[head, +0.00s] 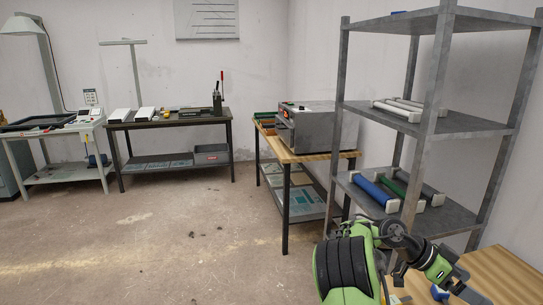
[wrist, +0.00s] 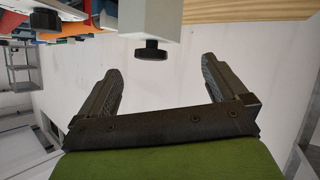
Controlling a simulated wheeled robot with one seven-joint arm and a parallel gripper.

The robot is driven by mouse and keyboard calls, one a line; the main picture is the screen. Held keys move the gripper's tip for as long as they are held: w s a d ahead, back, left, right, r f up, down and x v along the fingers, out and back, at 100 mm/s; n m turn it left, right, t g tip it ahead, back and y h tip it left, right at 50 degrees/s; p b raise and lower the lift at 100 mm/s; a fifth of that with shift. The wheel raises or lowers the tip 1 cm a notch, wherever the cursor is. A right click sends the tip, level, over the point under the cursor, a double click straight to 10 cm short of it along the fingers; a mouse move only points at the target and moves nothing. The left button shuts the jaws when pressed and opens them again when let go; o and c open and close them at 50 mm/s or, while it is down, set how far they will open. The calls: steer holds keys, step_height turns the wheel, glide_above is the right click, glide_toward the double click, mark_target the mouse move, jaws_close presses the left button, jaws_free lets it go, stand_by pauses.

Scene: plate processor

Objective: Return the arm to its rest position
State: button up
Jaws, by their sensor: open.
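My gripper (wrist: 160,66) shows in the wrist view with its two dark fingers spread wide. It is open, and nothing is held between the fingers. A black knob or foot (wrist: 151,50) on a pale grey body (wrist: 150,18) shows just beyond the fingertips, apart from them. My green and black arm is bent at the lower right of the head view, in front of the grey shelf rack (head: 441,100). Its end points down toward the lower right corner, where the fingers cannot be made out clearly.
A wooden surface (head: 505,275) lies close under my arm at lower right. The rack holds blue, green and dark rollers (head: 375,190). A metal machine (head: 325,130) stands on a wooden-topped table (head: 300,156). Benches (head: 170,118) line the back wall. The floor (head: 150,240) at left is clear.

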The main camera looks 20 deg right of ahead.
steer(key=w+a+r+n+t+y+p, duration=0.1)
steer(key=a+r+n+t+y, duration=0.2)
steer(key=a, duration=0.5)
steer(key=w+a+r+n+t+y+p, duration=0.1)
steer(key=a+r+n+t+p, duration=0.1)
steer(key=a+n+t, duration=0.35)
steer(key=a+r+n+t+y+p, duration=0.1)
steer(key=a+r+n+t+y, duration=0.15)
steer(key=a+n, duration=0.45)
steer(key=s+a+n+t+y, duration=0.1)
steer(key=s+a+n, duration=0.1)
steer(key=a, duration=0.4)
steer(key=s+a+r+n+t+y+p, duration=0.1)
steer(key=s+a+n, duration=0.2)
steer(key=a, duration=0.3)
steer(key=s+a+n+t+y+p, duration=0.1)
steer(key=s+a+n, duration=0.2)
steer(key=a, duration=0.4)
steer(key=shift+s+r, duration=0.2)
steer(key=shift+s, duration=0.3)
steer(key=shift+a, duration=0.1)
